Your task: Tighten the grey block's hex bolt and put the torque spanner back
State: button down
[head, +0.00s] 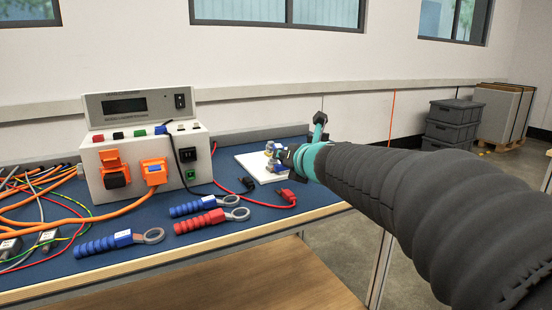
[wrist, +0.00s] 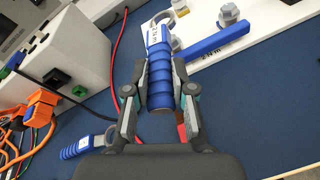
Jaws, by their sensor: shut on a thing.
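My gripper (wrist: 160,78) is shut on the handle of a blue torque spanner (wrist: 160,92). The ring end (wrist: 164,18) of this spanner points away from me, at the edge of a white plate (wrist: 270,28). A grey hex bolt (wrist: 228,13) stands on the plate to the right of the ring, apart from it. A blue bar (wrist: 215,42) lies across the plate above a "2 N m" marking. In the head view my gripper (head: 290,158) is over the plate (head: 247,160) and hides much of it. I cannot make out the grey block clearly.
Two blue ring spanners (head: 205,205) (head: 120,240) and a red one (head: 212,219) lie on the blue bench mat (head: 180,258). A white meter box (head: 145,160) with orange plugs stands behind them. Loose cables cover the left. A red lead (head: 270,206) runs near the plate.

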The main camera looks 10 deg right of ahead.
jog(key=shift+r+p, duration=0.45)
jog(key=shift+r, duration=0.5)
